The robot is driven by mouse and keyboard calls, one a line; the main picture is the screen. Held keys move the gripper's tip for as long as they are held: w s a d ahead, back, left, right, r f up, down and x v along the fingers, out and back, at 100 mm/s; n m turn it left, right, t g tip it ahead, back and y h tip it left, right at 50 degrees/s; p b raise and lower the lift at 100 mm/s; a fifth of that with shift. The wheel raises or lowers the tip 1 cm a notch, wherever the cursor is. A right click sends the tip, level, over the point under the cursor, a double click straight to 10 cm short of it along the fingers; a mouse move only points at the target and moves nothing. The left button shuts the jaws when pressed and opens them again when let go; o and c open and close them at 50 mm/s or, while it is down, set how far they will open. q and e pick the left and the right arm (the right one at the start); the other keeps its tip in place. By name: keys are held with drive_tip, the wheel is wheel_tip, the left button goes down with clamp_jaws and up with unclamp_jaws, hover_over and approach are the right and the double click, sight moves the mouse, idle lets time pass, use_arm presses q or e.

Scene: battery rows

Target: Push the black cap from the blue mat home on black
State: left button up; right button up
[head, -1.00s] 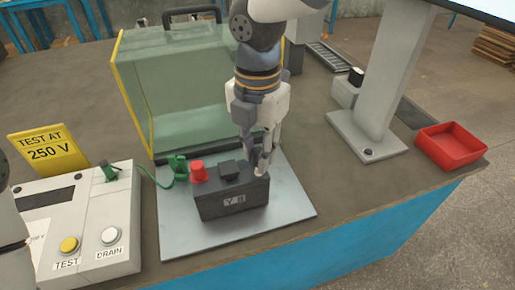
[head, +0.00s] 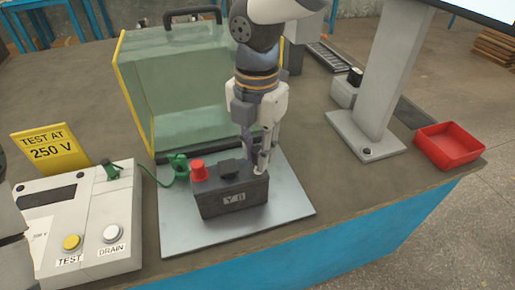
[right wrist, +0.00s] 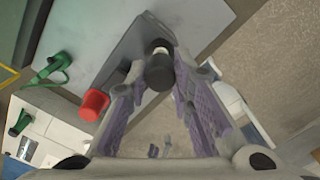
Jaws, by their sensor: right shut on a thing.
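The dark battery (head: 232,198), marked "Y B", stands on a grey plate (head: 187,232). A red cap (head: 198,171) sits at its left end; the red cap also shows in the right wrist view (right wrist: 94,104). My right gripper (head: 261,165) is at the battery's right end, pointing down. In the right wrist view it is shut on the black cap (right wrist: 160,72), which lies between the fingertips against the battery's right end. The fingers hide the cap in the head view, and I cannot tell how far down it sits. I see no blue mat. My left gripper is out of view.
A green clamp (head: 178,166) on a green cable lies left of the battery. A clear, yellow-edged guard (head: 170,85) stands behind. A tester (head: 92,215) with TEST and DRAIN buttons is at left. A grey press column (head: 385,80) and red tray (head: 450,146) are at right.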

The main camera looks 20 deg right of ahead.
drive_tip(key=shift+f, duration=0.15)
drive_tip(key=shift+f, duration=0.5)
drive_tip(key=shift+f, duration=0.85)
idle(1.4)
drive_tip(key=o, duration=1.3)
drive_tip(key=shift+r, duration=0.1)
drive_tip(key=shift+r, duration=3.45)
